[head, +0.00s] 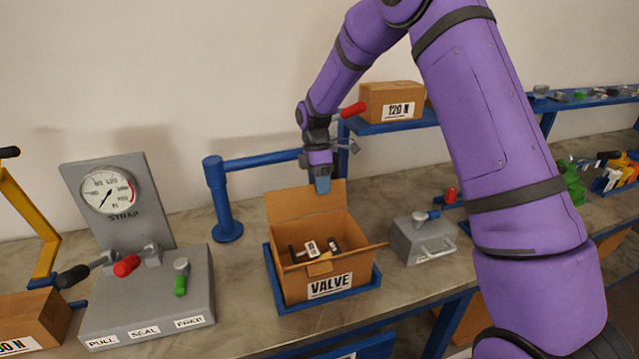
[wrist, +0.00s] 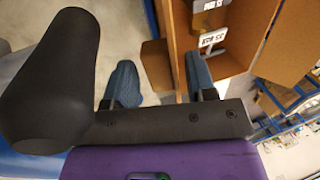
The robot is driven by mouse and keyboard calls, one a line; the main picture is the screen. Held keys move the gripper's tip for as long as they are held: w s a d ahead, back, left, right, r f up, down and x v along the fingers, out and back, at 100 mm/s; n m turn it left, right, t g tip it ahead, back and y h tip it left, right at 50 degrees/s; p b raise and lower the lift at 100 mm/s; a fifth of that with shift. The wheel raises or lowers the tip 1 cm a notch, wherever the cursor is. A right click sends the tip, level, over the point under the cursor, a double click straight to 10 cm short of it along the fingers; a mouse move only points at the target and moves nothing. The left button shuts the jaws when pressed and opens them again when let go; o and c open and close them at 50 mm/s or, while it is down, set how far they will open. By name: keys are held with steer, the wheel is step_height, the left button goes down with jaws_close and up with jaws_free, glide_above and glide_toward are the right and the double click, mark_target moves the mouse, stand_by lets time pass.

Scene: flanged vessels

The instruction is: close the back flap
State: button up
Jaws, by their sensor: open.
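The open cardboard box labelled VALVE (head: 328,287) stands on the bench. Its back flap (head: 295,205) stands up and leans backward from the rear edge. A right flap (head: 362,251) sticks outward. Several small parts (head: 312,248) with white labels lie inside the box. My gripper (head: 321,185) points down at the top edge of the back flap, right of its middle. In the wrist view my gripper (wrist: 161,82) is open, with a brown cardboard piece (wrist: 157,66) showing between its blue fingers. Whether the fingers touch it cannot be told.
The box sits in a blue tray (head: 282,307). A blue post with a rail (head: 222,205) stands behind left, and a grey gauge unit (head: 150,300) is at left. A grey case (head: 423,238) is at right. A blue shelf (head: 390,126) with a carton (head: 391,103) is behind.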

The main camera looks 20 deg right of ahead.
jaws_close()
